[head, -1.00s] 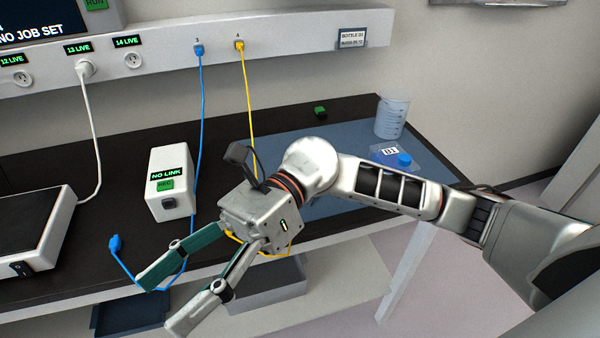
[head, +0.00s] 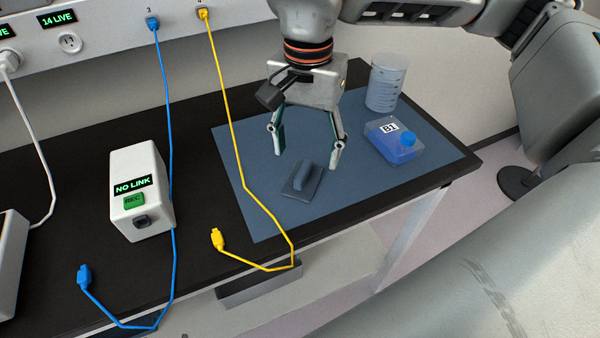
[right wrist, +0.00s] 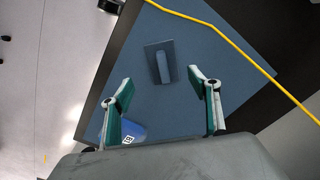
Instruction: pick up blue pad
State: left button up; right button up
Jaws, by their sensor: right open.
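My right gripper (head: 307,164) is open and empty and points down just above and behind the pad. In the right wrist view my gripper (right wrist: 164,76) has its fingers spread wide, with the pad between their lines but apart from them. My left gripper is in neither view.
A yellow cable (head: 241,165) crosses the mat's left side. The NO LINK box (head: 140,212) and a blue cable (head: 172,120) are further left.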

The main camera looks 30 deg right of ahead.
aim_at(303, 169)
jog(key=shift+f, duration=0.95)
jog(key=shift+w+a+f, duration=0.1)
jog(key=shift+w+f, duration=0.05)
jog(key=shift+f, duration=1.05)
jog(key=shift+w+a+f, duration=0.1)
jog(key=shift+f, duration=1.05)
jog(key=c, duration=1.2)
jog(key=shift+r, duration=0.1)
jog(key=shift+r+p, duration=0.8)
jog(key=shift+r, duration=9.15)
